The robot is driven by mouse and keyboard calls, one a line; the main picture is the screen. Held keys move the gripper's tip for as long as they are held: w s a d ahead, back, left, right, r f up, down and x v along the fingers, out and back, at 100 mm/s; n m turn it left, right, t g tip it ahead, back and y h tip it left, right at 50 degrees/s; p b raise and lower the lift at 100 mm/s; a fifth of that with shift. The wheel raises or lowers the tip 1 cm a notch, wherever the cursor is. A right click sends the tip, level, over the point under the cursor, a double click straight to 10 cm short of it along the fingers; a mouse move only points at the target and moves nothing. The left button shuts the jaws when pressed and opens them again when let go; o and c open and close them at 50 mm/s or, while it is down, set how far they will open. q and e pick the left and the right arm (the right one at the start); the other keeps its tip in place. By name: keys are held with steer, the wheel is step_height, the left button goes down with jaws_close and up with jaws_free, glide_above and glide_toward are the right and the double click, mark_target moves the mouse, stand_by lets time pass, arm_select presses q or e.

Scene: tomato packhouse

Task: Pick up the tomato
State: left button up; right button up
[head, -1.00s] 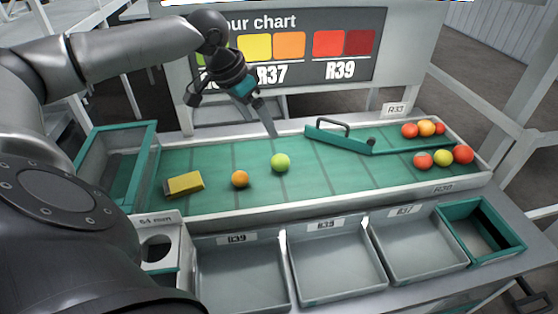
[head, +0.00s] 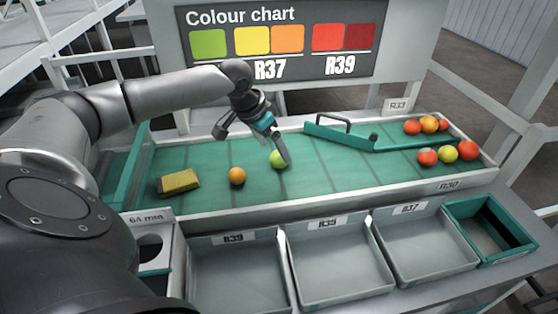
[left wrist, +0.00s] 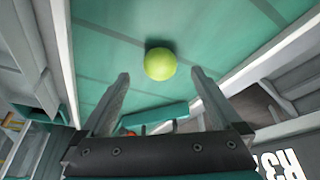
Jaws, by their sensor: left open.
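A green tomato (head: 276,160) lies on the green belt (head: 330,174), and an orange tomato (head: 237,176) lies to its left. My left gripper (head: 283,150) is open, with its fingers coming down at the green tomato and partly covering it in the head view. In the left wrist view the green tomato (left wrist: 160,64) shows just beyond and between the two open fingertips (left wrist: 160,75). I cannot tell whether a finger touches it. My right gripper is not in view.
A yellow block (head: 178,183) lies left of the orange tomato. A teal diverter bar (head: 338,138) with a handle crosses the belt at the right. Several red, orange and yellow-green tomatoes (head: 467,150) sit at the right end. Grey trays (head: 333,298) line the front.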

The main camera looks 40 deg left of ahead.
mark_target(277, 153)
arm_select(q)
steer(key=b+x, duration=0.1)
steer(key=x, duration=0.3)
steer(key=shift+f, duration=0.1)
steer(key=c, duration=1)
